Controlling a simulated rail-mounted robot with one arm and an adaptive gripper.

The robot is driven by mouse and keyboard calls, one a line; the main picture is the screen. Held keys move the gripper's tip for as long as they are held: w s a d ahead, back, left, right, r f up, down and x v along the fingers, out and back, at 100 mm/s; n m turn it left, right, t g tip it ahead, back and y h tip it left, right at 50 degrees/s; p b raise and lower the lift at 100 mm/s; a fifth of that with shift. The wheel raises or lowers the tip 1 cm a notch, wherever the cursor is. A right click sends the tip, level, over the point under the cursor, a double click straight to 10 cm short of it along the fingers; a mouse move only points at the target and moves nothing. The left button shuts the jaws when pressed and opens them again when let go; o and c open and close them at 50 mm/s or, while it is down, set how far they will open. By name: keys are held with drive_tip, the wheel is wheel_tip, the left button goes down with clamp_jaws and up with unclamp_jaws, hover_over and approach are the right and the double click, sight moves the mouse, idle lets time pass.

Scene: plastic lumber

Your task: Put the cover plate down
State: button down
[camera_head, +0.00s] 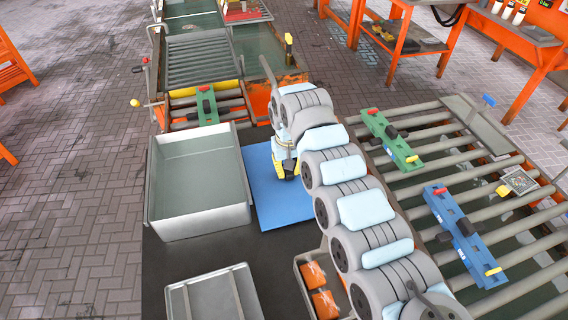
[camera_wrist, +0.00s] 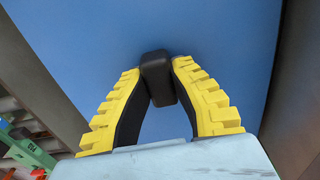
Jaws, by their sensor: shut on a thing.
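The blue, flat plate (camera_head: 270,208), which looks like the cover plate, is between the grey bin and the roller rack in the head view. It fills most of the wrist view (camera_wrist: 215,35). A black block (camera_wrist: 157,75), apparently its handle, stands before the blue face. My gripper (camera_wrist: 157,80) has its yellow fingers shut on this block. In the head view my gripper (camera_head: 287,170) is over the plate's middle, partly hidden by my arm. I cannot tell whether the plate touches the dark surface below.
A deep grey bin (camera_head: 240,212) stands close left of the plate. A shallow tray (camera_head: 178,300) and a bin with orange blocks (camera_head: 303,265) are in front. Green (camera_head: 390,140) and blue (camera_head: 462,235) fixtures sit on rollers at right. Some dark tabletop (camera_head: 210,255) is bare.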

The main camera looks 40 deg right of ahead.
drive_tip(key=shift+w+d+r, duration=0.1)
drive_tip(key=shift+w+d, duration=0.05)
drive_tip(key=shift+w, duration=0.15)
drive_tip(key=shift+w, duration=0.1)
drive_tip(key=shift+w, duration=0.2)
drive_tip(key=shift+w+d+b, duration=0.45)
drive_tip(key=shift+w+b, duration=0.05)
drive_tip(key=shift+w, duration=0.2)
drive_tip(key=shift+w+d, duration=0.15)
drive_tip(key=shift+w, duration=0.35)
drive_tip(key=shift+f+b, duration=0.5)
drive_tip(key=shift+f, duration=0.05)
drive_tip(key=shift+f, duration=0.1)
drive_tip(key=c, duration=1.1)
unclamp_jaws()
drive_tip(key=shift+d, duration=0.1)
